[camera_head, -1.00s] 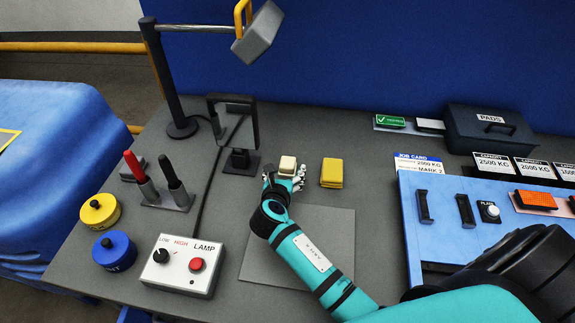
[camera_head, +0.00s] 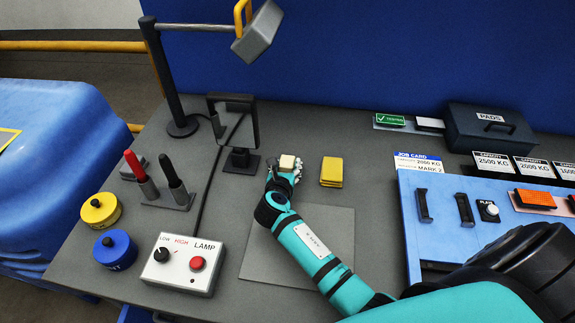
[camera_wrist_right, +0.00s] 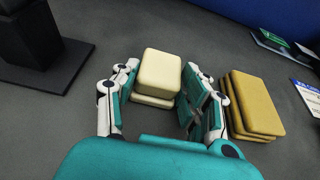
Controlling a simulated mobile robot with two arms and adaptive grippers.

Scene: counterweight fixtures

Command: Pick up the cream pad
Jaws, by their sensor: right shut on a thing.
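The cream pad (camera_head: 287,161) is a small pale block on the grey bench, just left of a yellow pad stack (camera_head: 331,171). My right gripper (camera_head: 284,170) is around it. In the right wrist view the cream pad (camera_wrist_right: 159,72) sits between the two fingers of my right gripper (camera_wrist_right: 155,100), which is shut on it. Another cream layer shows just below its near edge. Whether the pad is clear of what lies under it cannot be told. My left gripper is not in view.
The yellow stack (camera_wrist_right: 256,103) stands close beside the right finger. A black stand with a dark panel (camera_head: 241,160) is close on the left. A lamp control box (camera_head: 181,264) stands at front left, and a blue tray (camera_head: 410,240) at right. A flat grey mat (camera_head: 325,222) lies beneath my arm.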

